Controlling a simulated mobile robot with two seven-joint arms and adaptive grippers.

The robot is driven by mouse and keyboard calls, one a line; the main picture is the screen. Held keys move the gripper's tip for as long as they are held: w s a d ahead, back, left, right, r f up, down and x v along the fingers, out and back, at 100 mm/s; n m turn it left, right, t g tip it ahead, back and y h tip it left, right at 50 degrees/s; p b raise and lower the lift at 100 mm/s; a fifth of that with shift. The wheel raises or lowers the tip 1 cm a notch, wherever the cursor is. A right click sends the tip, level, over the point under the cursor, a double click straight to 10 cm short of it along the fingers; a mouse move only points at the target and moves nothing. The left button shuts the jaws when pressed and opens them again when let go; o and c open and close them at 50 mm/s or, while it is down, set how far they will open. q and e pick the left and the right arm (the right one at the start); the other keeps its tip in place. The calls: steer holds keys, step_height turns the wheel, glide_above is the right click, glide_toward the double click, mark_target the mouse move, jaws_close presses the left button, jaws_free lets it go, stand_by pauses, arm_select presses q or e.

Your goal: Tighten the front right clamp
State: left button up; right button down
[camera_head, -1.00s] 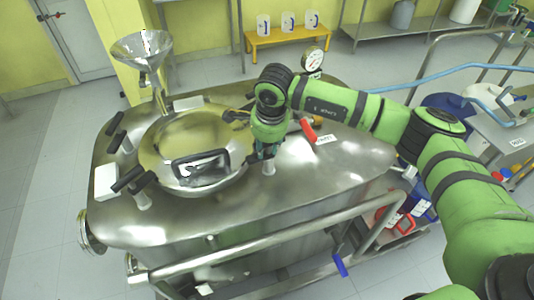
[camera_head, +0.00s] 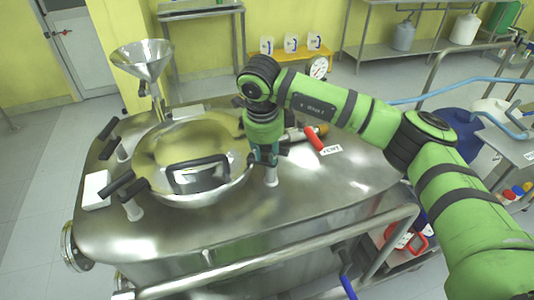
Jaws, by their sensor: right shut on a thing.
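The steel reactor lid (camera_head: 192,145) is round and domed, with a black handle (camera_head: 198,174) at its front. Black-handled clamps (camera_head: 118,184) stand around its rim on the left side. The front right clamp's pale post (camera_head: 271,176) shows below my right gripper (camera_head: 265,160). The gripper points down at the lid's right rim and is shut on that clamp, whose handle it largely hides. My right arm reaches in from the right. My left gripper is not in view.
A steel funnel (camera_head: 142,60) stands behind the lid. A red-handled valve (camera_head: 314,137) sits right of the gripper. A white box (camera_head: 96,190) lies at the left of the reactor top (camera_head: 200,225). A steel rail (camera_head: 270,258) runs along the front. A gauge (camera_head: 318,68) stands behind my arm.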

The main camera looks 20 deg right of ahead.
steer(key=shift+f, duration=0.1)
stand_by(0.4)
steer(key=c, duration=0.9)
jaws_free()
steer(key=shift+r, duration=0.25)
step_height(320, 180, up, 11)
steer(key=s+a, duration=0.1)
steer(key=s, duration=0.1)
steer(key=shift+a+r, duration=0.2)
